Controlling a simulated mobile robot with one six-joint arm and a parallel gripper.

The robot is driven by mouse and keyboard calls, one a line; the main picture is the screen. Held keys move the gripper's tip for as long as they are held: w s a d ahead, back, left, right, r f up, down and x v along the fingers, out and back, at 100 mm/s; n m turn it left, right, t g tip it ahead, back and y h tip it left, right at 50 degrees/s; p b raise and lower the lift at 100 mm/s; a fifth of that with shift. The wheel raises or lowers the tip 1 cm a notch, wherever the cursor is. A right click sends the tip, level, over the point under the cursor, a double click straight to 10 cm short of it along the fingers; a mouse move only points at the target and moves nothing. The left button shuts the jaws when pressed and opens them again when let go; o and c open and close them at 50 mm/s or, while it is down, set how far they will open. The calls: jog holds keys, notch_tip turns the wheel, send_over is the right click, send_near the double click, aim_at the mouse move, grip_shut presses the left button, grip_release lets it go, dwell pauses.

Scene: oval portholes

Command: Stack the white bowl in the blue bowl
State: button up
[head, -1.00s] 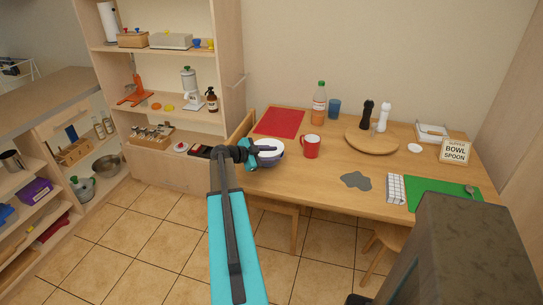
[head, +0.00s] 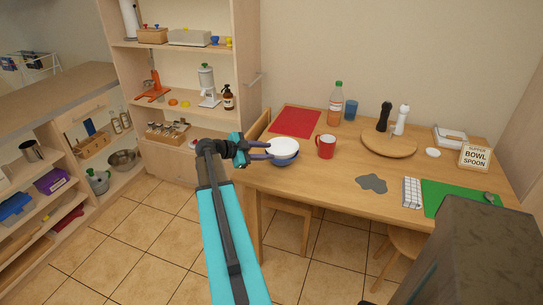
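The white bowl (head: 283,147) sits in the blue bowl (head: 286,161) at the left part of the table, and only the blue bowl's front and side show below it. The white bowl looks about level. My gripper (head: 266,151) is at the left side of the bowls, with its two dark fingers spread apart and pointing right at the white bowl's rim. It looks open. Whether a fingertip still touches the rim is too small to tell.
A red mug (head: 326,146) stands right of the bowls, and a red mat (head: 296,122) lies behind them. A bottle (head: 335,105) and a blue cup (head: 351,110) stand farther back. A chair (head: 257,130) is at the table's left edge. The table front is mostly clear.

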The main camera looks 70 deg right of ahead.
jog(key=shift+w+a+r, duration=0.2)
jog(key=shift+a, duration=0.1)
dwell(0.5)
jog(key=w+a+f+n+t+y, duration=0.15)
jog(key=w+a+f+n, duration=0.3)
jog(key=a+f, duration=0.55)
jog(key=w+a+f+n+t+y, duration=0.1)
jog(key=w+a+f+n+y, duration=0.15)
jog(key=a+f+n, duration=0.55)
jog(key=w+a+f+n+t+y, duration=0.1)
jog(key=w+a+f+n+t, duration=0.2)
jog(key=a+f, duration=0.85)
jog(key=s+a+f+n+g+y, duration=0.15)
jog(key=a+f+n, duration=0.3)
jog(key=a, duration=0.55)
jog(key=s+a+f+n+y, duration=0.25)
jog(key=a+f, duration=0.35)
jog(key=a, duration=0.4)
jog(key=s+a+f+n+g+y, duration=0.1)
jog(key=s+a+f+n, duration=0.2)
jog(key=a, duration=0.6)
jog(key=s+a+f+n+y, duration=0.1)
jog(key=s+a+f+n, duration=0.2)
jog(key=s+a+n, duration=0.3)
jog(key=s+a, duration=0.2)
jog(key=shift+a+g, duration=0.35)
jog(key=shift+g, duration=0.05)
